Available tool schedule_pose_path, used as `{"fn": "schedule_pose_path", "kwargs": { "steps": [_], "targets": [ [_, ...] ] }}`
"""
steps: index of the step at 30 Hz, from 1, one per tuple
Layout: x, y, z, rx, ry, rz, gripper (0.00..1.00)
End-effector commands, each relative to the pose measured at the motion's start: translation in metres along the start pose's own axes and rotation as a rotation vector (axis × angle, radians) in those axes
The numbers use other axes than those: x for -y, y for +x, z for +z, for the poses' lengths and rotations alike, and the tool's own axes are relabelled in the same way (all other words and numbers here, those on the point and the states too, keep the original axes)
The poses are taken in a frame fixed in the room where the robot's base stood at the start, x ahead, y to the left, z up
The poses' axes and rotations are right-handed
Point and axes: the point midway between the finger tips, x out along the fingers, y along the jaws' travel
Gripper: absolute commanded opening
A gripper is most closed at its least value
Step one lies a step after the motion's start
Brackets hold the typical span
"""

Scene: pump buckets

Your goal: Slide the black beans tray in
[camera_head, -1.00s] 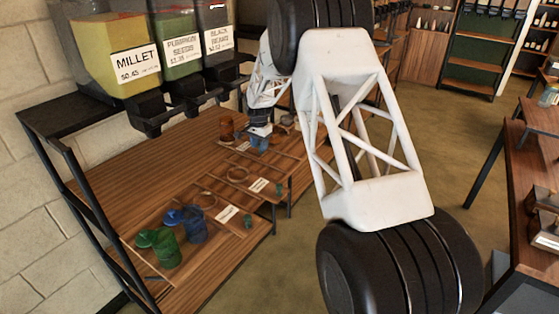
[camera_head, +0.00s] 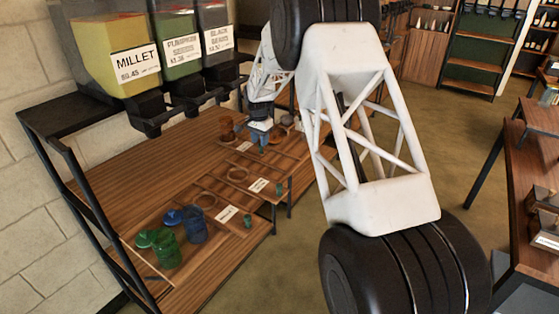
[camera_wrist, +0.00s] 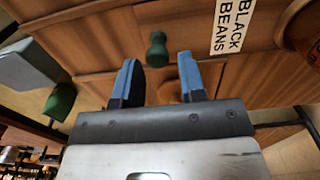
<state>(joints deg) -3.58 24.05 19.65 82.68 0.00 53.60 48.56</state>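The black beans tray (camera_wrist: 190,28) is a wooden board with a white "BLACK BEANS" label (camera_wrist: 233,25) and a small green knob (camera_wrist: 157,50) at its edge. In the head view its label (camera_head: 244,147) shows at the far end of the row of trays, partly behind my gripper (camera_head: 261,137). In the wrist view my gripper (camera_wrist: 158,60) is open, with its two blue fingers apart. The knob shows in line with the gap, near the fingertips; I cannot tell whether they touch it.
Two more trays lie nearer, with labels (camera_head: 227,213) and green knobs (camera_head: 247,221). A brown canister (camera_head: 227,127) stands at the far tray. Dispensers (camera_head: 113,50) hang above. Open floor lies right of the shelf.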

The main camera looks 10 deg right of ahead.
Motion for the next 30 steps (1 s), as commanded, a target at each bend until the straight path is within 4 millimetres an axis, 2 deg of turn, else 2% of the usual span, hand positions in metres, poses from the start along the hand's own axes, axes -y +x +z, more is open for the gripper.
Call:
{"fn": "schedule_pose_path", "kwargs": {
  "steps": [18,30],
  "targets": [
    [0.0,-0.042,0.0,0.0,0.0,0.0,0.37],
    [0.0,-0.044,0.0,0.0,0.0,0.0,0.37]
  ]
}}
